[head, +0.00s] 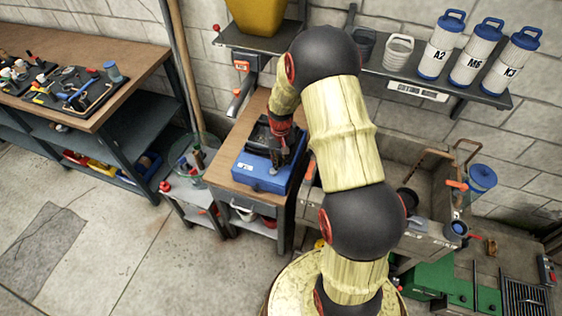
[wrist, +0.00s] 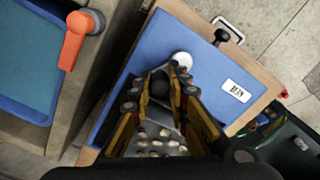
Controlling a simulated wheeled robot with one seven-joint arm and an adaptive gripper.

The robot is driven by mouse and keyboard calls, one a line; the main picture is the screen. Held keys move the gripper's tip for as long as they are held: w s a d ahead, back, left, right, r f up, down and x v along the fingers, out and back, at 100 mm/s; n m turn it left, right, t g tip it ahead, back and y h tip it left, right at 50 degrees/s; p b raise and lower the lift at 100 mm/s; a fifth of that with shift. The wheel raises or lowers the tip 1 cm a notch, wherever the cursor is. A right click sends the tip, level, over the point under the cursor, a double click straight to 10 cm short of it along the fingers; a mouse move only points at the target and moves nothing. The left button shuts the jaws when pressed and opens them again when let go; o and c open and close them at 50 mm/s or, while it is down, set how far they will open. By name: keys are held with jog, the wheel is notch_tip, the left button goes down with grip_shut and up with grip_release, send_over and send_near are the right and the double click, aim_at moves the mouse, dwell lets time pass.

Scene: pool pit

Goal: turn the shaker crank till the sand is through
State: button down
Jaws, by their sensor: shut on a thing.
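The shaker (head: 262,172) is a blue box with a pale label on a small wooden-topped stand. Its blue top (wrist: 215,100) fills the middle of the wrist view. My gripper (head: 277,160) reaches down over the box; its fingers (wrist: 163,78) are shut around a dark rounded crank knob (wrist: 159,86). A pale round disc (wrist: 181,59), which looks like the crank's hub, lies just beyond the fingertips. Pale pebbles (wrist: 152,143) show between the finger bases. The fingers and my arm hide most of the crank. I cannot make out sand in either view.
A yellow hopper (head: 257,14) stands on the shelf above. A workbench with tools (head: 75,75) is at left. To the right is a grey basin; its orange lever (wrist: 78,42) shows close by in the wrist view. Filter cartridges (head: 440,45) stand on the wall shelf.

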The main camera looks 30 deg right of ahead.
jog(key=n, duration=0.2)
jog(key=w+n, duration=0.1)
jog(key=shift+w+a+n, duration=0.1)
jog(key=shift+a+n, duration=0.05)
jog(key=shift+n, duration=0.25)
jog(key=n, duration=0.2)
jog(key=shift+w+a+n+p, duration=0.25)
jog(key=shift+w+n+p, duration=0.05)
jog(key=shift+n+p, duration=0.1)
jog(key=n, duration=0.3)
jog(key=a+n, duration=0.1)
jog(key=shift+w+n, duration=0.3)
jog(key=shift+w, duration=0.1)
jog(key=shift+a, duration=0.1)
jog(key=c, duration=1.7)
grip_release()
